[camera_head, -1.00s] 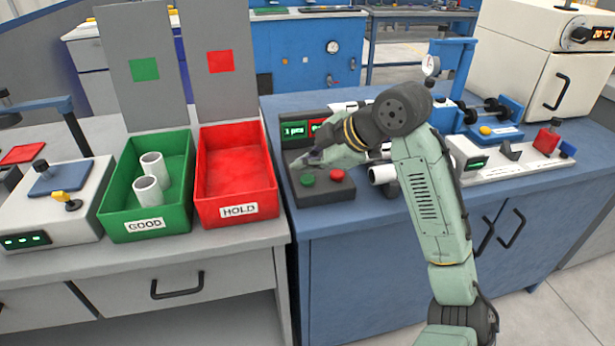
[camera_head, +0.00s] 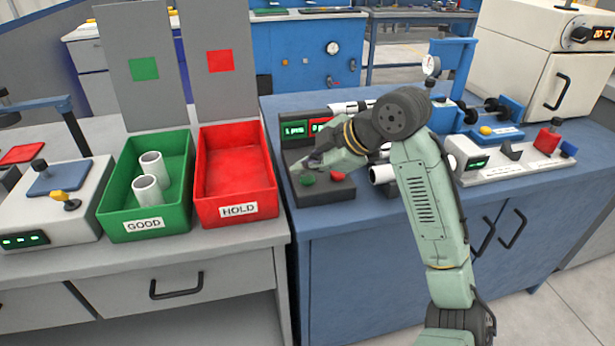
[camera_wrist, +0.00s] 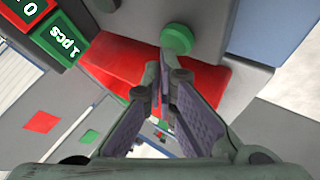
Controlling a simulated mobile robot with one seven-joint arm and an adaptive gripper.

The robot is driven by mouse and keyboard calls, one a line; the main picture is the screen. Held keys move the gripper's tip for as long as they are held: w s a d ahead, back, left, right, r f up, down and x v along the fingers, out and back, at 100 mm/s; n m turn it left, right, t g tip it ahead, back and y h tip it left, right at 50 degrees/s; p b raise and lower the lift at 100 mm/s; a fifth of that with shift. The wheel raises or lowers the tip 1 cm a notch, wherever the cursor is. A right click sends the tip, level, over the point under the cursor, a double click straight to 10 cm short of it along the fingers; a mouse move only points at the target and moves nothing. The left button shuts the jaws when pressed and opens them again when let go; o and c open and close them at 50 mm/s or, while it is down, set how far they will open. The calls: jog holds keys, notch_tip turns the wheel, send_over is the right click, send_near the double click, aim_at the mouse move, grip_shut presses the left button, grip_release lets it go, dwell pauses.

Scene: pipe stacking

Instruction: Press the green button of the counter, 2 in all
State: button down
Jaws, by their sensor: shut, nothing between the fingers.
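The counter (camera_head: 325,194) is a dark box at the left end of the blue bench. Its green button (camera_head: 307,180) sits left of its red button (camera_head: 337,176). The green display (camera_head: 294,130) reads "1 pcs"; in the wrist view the green display (camera_wrist: 62,40) also reads "1 pcs" and the red one (camera_wrist: 28,8) shows 0. My gripper (camera_head: 297,168) is shut and empty, its tips just above and behind the green button. In the wrist view, my gripper's tips (camera_wrist: 164,62) are close to the green button (camera_wrist: 177,39); contact cannot be made out.
A green GOOD bin (camera_head: 118,208) holding two white pipes and a red HOLD bin (camera_head: 262,180) stand left of the counter. A white pipe (camera_head: 381,174) lies right of it under my arm. A white fixture (camera_head: 520,163) is farther right.

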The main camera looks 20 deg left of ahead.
aim_at(306, 179)
jog(key=shift+f+b, duration=0.3)
jog(key=shift+f, duration=0.15)
dwell(0.3)
dwell(0.3)
jog(key=shift+r+p, duration=0.75)
jog(key=shift+r, duration=0.15)
notch_tip(306, 179, up, 5)
jog(key=p, duration=0.4)
jog(key=shift+r, duration=0.1)
dwell(0.4)
